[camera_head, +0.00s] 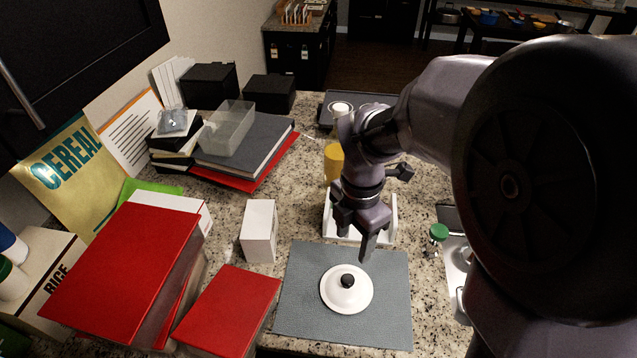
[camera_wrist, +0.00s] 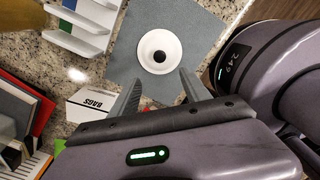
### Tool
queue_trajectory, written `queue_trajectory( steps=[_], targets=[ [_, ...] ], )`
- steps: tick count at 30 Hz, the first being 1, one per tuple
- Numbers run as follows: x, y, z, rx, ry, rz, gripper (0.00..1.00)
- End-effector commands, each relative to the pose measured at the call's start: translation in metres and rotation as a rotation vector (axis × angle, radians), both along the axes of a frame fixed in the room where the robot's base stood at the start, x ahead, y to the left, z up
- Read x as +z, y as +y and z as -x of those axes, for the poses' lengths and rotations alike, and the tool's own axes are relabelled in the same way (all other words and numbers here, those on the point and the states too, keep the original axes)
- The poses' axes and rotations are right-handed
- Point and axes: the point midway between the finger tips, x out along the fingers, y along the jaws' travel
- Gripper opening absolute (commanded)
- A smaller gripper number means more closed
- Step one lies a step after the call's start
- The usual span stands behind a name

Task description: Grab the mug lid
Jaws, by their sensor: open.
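The mug lid (camera_head: 347,291) is a white disc with a black knob, lying knob up on a grey mat (camera_head: 300,322). It also shows in the wrist view (camera_wrist: 159,52), beyond my fingertips and between their lines. My gripper (camera_head: 366,247) hangs above the far edge of the mat, up and slightly right of the lid in the head view. Its two fingers show spread apart and empty in the wrist view (camera_wrist: 160,78). My gripper appears apart from the lid. No mug is clearly seen.
A white box (camera_head: 259,231) stands left of the mat. Red books (camera_head: 228,312) lie at the near left. A white rack (camera_head: 385,225) stands behind my gripper. A green-topped container (camera_head: 438,233) is at the right. The mat around the lid is clear.

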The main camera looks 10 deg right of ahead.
Motion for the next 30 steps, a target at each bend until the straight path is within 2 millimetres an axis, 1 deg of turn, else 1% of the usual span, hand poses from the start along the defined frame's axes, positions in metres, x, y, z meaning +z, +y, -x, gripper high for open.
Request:
queue_trajectory(
  steps=[1,3,6,9,14,17,21,22,28,29,30],
  targets=[
    [-0.023,0.000,0.001,0.000,0.005,0.000,0.55],
    [-0.046,0.000,0.001,-0.001,0.004,0.001,0.55],
    [-0.074,0.000,0.001,-0.001,0.003,0.000,0.55],
    [-0.092,0.000,0.000,-0.002,0.002,0.000,0.55],
    [-0.104,0.001,-0.001,-0.003,-0.001,0.000,0.55],
    [-0.120,0.002,-0.002,-0.004,0.001,-0.001,0.55],
    [-0.149,0.003,-0.004,-0.002,0.001,0.000,0.55],
    [-0.152,0.003,-0.004,-0.003,0.001,-0.001,0.55],
    [-0.151,0.003,-0.004,-0.004,-0.002,-0.001,0.55],
    [-0.151,0.003,-0.004,-0.004,-0.002,-0.001,0.49],
    [-0.151,0.003,-0.004,-0.004,-0.001,0.000,0.42]
  ],
)
